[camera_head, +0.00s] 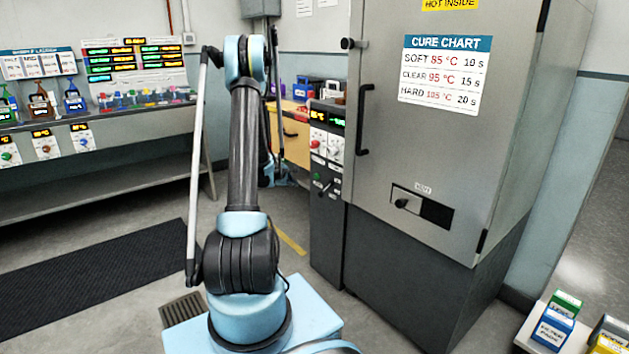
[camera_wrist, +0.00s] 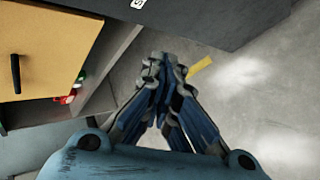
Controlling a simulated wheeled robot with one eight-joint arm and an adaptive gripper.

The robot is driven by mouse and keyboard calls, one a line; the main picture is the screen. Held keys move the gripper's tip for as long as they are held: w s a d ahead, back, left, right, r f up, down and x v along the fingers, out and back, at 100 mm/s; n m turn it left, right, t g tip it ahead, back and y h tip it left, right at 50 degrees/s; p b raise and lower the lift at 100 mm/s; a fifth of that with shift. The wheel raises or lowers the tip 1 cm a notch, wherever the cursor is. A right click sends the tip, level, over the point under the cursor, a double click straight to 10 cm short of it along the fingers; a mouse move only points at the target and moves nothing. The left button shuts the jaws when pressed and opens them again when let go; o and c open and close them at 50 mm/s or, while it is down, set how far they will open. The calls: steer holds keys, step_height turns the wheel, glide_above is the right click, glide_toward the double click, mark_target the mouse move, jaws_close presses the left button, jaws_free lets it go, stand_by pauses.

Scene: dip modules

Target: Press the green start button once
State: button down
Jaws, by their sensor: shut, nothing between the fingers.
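A small green button (camera_head: 316,176) is on the dark lower part of the control column at the oven's left side, in the head view. My gripper (camera_wrist: 161,62) is shut and empty in the wrist view, pointing down over the grey floor. In the head view my arm hides most of it, left of the control column and apart from it.
A wooden drawer unit (camera_head: 294,145) stands behind my arm, left of the column; its drawer front (camera_wrist: 45,45) shows in the wrist view. A workbench (camera_head: 100,140) with dials is at left. Small boxes (camera_head: 553,328) lie at lower right.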

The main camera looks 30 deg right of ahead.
steer(key=shift+d, duration=0.15)
steer(key=d, duration=0.8)
steer(key=shift+w+d, duration=0.25)
steer(key=shift+w, duration=0.1)
steer(key=shift+d+r, duration=0.1)
steer(key=shift+d, duration=0.9)
stand_by(2.4)
steer(key=shift+a, duration=1)
steer(key=shift+a, duration=0.15)
steer(key=shift+s+a, duration=0.15)
steer(key=shift+a, duration=1.05)
steer(key=shift+s+a, duration=0.1)
steer(key=shift+a, duration=1.05)
